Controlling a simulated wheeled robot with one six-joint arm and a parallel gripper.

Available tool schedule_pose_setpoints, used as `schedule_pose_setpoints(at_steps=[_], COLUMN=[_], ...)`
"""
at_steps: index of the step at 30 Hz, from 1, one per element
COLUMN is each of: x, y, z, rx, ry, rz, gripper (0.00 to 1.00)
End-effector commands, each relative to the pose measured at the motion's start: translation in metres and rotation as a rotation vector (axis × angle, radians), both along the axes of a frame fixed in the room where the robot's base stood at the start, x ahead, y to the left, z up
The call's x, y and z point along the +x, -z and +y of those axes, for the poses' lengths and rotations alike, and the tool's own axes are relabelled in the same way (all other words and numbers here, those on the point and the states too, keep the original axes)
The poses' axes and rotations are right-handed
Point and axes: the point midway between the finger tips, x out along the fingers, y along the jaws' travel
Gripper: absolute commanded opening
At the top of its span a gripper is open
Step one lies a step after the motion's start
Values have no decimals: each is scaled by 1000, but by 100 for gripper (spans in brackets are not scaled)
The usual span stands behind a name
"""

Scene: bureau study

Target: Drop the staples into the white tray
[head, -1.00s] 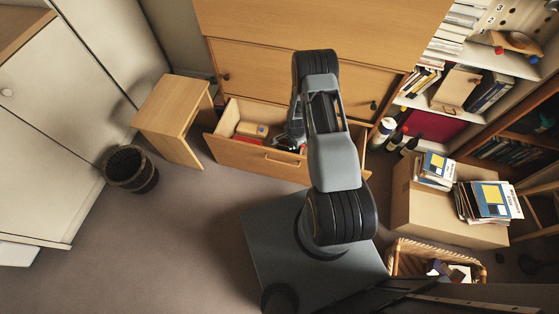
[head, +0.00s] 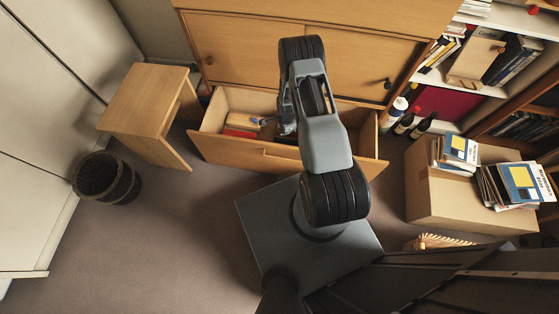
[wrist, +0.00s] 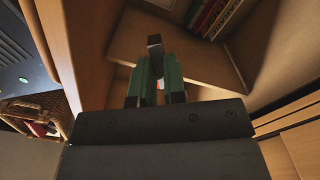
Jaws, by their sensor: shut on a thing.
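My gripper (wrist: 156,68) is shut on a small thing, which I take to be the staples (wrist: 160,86). Only a white and red sliver of it shows between the green fingers in the wrist view; the rest is hidden. In the head view my gripper is mostly hidden by my arm, over or in the open drawer (head: 225,152) of the wooden bureau. I cannot make out a white tray in either view.
The drawer holds a red item (head: 240,131) and a small light box (head: 247,122) at its left. A wooden stool (head: 145,100) and dark waste basket (head: 105,178) stand left. A cardboard box (head: 435,195) with magazines stands right, near bottles (head: 410,122). Floor at the lower left is clear.

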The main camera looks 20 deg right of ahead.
Motion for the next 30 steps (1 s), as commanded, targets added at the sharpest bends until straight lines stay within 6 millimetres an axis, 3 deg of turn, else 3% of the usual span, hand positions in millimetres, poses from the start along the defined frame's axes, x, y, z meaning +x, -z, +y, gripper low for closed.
schedule_pose_setpoints(at_steps=[1,3,15,21,30], x=[0,0,1,0,0], y=[33,52,145,170,184], z=[1,2,3,2,2], rx=[0,0,0,0,0], ry=[-2,-4,-7,-5,-4], rz=[0,0,0,0,0], gripper=[0,0,0,0,0])
